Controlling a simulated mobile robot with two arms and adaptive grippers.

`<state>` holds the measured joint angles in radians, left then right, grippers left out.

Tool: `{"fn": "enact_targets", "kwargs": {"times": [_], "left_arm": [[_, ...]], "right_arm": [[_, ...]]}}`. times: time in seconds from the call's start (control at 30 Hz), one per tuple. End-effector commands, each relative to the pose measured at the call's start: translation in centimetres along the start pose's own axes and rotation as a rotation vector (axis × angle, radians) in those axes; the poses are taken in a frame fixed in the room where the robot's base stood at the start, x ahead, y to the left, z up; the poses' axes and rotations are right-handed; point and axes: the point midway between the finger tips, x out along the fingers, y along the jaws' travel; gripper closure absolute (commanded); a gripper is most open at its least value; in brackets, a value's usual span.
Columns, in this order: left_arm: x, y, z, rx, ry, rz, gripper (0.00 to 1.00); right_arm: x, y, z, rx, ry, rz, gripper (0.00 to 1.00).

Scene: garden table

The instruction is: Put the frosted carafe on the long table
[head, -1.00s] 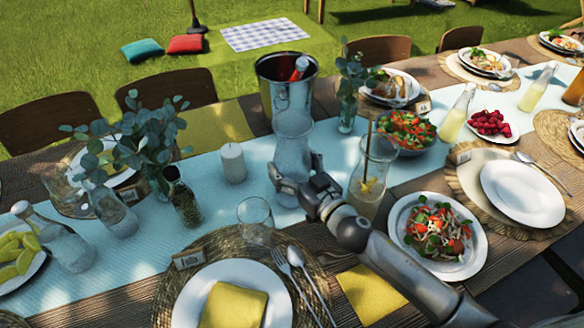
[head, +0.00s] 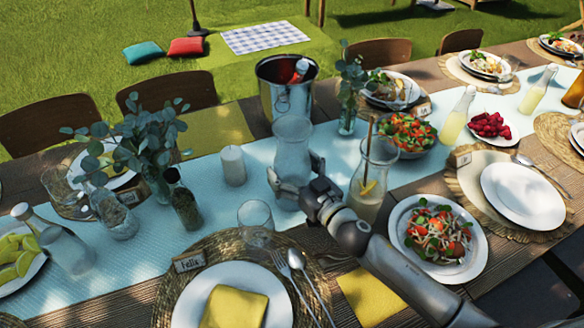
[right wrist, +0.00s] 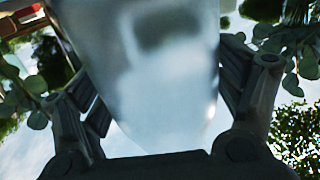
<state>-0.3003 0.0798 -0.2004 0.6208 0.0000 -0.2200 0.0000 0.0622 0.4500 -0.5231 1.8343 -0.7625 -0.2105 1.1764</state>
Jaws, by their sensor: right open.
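The frosted carafe (head: 292,148) stands upright at the middle of the long table (head: 135,292), on its pale blue runner (head: 330,148). My right gripper (head: 295,172) is around the lower part of the carafe, with its jaws open and one finger on each side. In the right wrist view the pale carafe (right wrist: 160,70) fills the middle between the two dark fingers. Whether either finger touches it I cannot tell. My left gripper is in neither view.
A metal ice bucket (head: 286,95) stands just behind the carafe. Plates and a salad bowl (head: 408,135) crowd the rest.

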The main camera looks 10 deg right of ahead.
Motion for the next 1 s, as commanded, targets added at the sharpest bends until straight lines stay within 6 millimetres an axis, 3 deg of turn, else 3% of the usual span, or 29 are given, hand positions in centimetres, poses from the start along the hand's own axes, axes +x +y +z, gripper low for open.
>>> {"fn": "enact_targets", "kwargs": {"times": [0.5,1.0], "left_arm": [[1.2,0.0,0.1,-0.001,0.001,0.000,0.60],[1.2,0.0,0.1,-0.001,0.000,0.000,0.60]], "right_arm": [[-6.7,0.0,0.2,0.001,-0.002,0.000,0.13],[-7.4,0.0,0.1,0.000,0.000,0.000,0.13]]}}
